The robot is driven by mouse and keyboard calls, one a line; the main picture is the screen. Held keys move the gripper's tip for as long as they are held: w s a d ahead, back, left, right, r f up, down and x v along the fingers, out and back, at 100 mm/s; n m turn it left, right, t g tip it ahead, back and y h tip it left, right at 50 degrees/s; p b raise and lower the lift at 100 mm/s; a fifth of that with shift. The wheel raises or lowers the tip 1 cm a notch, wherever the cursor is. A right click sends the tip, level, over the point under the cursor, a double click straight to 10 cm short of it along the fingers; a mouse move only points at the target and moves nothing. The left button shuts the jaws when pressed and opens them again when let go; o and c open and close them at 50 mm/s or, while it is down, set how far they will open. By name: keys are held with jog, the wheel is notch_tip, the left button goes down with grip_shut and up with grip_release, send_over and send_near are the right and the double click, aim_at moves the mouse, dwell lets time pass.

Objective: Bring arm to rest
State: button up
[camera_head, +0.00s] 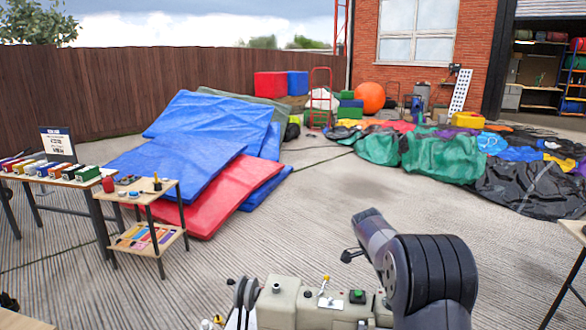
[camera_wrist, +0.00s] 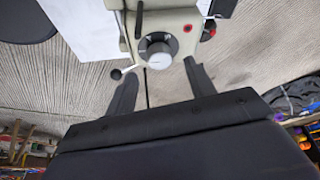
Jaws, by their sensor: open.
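My arm (camera_head: 425,270) rises at the lower right of the head view, folded, with a thick black joint towards the camera. My gripper (camera_wrist: 160,78) shows in the wrist view as two dark fingers set apart, open, with nothing held between them. A beige machine (camera_wrist: 160,22) with a round dial and a small lever lies beyond the fingertips in that view. The same beige machine (camera_head: 312,308) seems to stand at the bottom of the head view, left of my arm. The fingers are not clear in the head view.
A wooden shelf stand (camera_head: 147,243) and a table with coloured boxes (camera_head: 50,176) stand at the left. Blue and red mats (camera_head: 180,150) are stacked behind them. Colourful deflated fabric (camera_head: 445,155) lies at the back right. A table edge (camera_head: 574,232) shows at the right. The middle paving is clear.

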jog(key=x, duration=0.4)
jog(key=n+t, duration=0.1)
jog(key=n, duration=0.2)
jog(key=shift+s+r, duration=0.1)
jog(key=n+t+y+p, duration=0.1)
jog(key=n, duration=0.2)
jog(key=shift+s+r+p, duration=0.1)
jog(key=shift+p, duration=0.2)
jog(key=n+t+p, duration=0.1)
jog(key=n+p, duration=0.1)
jog(key=n, duration=0.1)
jog(key=n+y+p, duration=0.1)
jog(key=n+p, duration=0.2)
jog(key=shift+s+d+t+y, duration=0.1)
jog(key=shift+d+t+y, duration=0.05)
jog(key=shift+t+y, duration=0.2)
jog(key=v, duration=1)
jog(key=shift+s+r, duration=0.1)
jog(key=shift+r, duration=0.1)
